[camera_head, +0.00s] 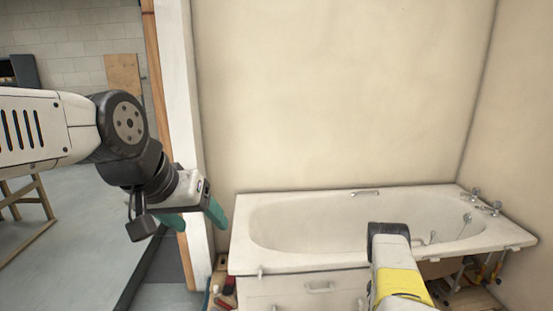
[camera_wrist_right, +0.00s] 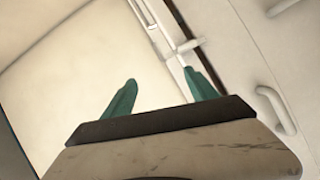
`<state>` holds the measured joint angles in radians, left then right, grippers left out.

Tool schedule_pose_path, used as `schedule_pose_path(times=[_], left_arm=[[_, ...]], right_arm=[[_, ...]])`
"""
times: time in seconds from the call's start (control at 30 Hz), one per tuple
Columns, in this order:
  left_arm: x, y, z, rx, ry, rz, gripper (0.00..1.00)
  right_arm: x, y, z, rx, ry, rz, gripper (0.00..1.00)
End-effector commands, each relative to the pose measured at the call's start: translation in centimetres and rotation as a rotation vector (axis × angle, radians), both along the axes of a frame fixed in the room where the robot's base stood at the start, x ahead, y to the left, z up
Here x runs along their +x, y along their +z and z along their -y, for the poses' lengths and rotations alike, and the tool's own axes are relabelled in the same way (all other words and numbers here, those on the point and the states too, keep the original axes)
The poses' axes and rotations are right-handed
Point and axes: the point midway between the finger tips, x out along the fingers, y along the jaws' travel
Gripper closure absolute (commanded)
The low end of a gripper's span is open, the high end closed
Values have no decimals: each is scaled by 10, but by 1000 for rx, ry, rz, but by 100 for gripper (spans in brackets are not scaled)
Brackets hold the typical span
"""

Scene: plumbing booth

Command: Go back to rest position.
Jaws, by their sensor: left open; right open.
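My left gripper (camera_head: 197,221) is at the left of the head view, beside the door-side post. Its two teal fingers are apart, with nothing seen between them. My right arm comes up from the bottom of the head view in front of the bathtub (camera_head: 244,262); its gripper is hidden there. In the right wrist view my right gripper (camera_wrist_right: 160,91) has its two teal fingers spread apart, with nothing between them. Pale panels and a white handle (camera_wrist_right: 276,110) show beyond its fingers.
The white tub stands against beige walls, with taps (camera_head: 482,203) at its right end. A white post (camera_head: 184,120) stands near my left gripper. Red items (camera_head: 224,293) lie on the floor by the tub's left end. Open grey floor (camera_head: 70,240) is at the left, with a wooden stand (camera_head: 28,215).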

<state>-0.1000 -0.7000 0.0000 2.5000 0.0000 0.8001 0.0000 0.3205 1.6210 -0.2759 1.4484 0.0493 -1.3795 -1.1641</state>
Motion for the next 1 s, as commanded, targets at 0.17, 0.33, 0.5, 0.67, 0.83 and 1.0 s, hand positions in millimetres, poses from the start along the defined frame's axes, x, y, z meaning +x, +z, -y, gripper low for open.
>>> schedule_pose_path(times=[0.17,0.33,0.5,0.67,0.83,1.0], left_arm=[[0,0,0,0,0,0,33],[0,0,0,0,0,0,33],[0,0,0,0,0,0,33],[0,0,0,0,0,0,33],[0,0,0,0,0,0,33],[0,0,0,0,0,0,33]], right_arm=[[48,80,5,148,-40,-14,33],[77,166,-6,332,-76,-42,33],[83,252,-32,517,-104,-76,33],[68,329,-66,685,-122,-118,33],[30,403,-109,851,-132,-176,33],[-28,466,-154,998,-143,-249,33]])
